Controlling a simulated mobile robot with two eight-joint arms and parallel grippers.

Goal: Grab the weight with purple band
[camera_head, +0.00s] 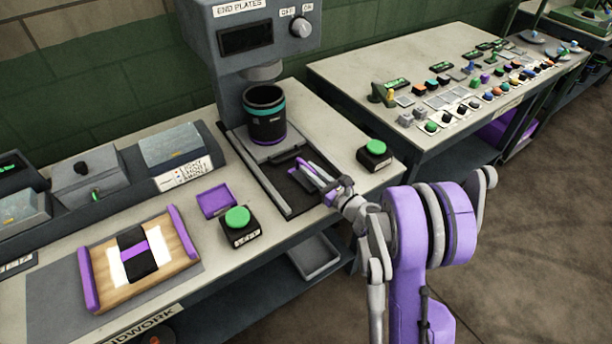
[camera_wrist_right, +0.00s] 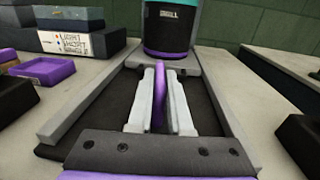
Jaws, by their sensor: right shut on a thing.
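My right gripper (camera_head: 303,167) is low over the dark tray in front of the press. Its two pale fingers are shut on a narrow purple piece (camera_wrist_right: 159,98), which shows between them in the right wrist view. I cannot tell whether this piece belongs to a weight. A black cylinder (camera_head: 266,112) with a teal band above and a purple band at its base stands upright on the press plate, just beyond the fingertips; its lower part also shows in the right wrist view (camera_wrist_right: 168,20). A black piece with a purple band (camera_head: 135,252) lies on a wooden board at the left. My left gripper is out of view.
Raised grey rails (camera_wrist_right: 94,100) flank the dark tray (camera_head: 283,190). The grey press (camera_head: 235,70) overhangs the cylinder. Green-topped buttons stand left (camera_head: 238,217) and right (camera_head: 375,148) of the tray. A purple dish (camera_head: 216,199) is nearby. A second table holds many small parts.

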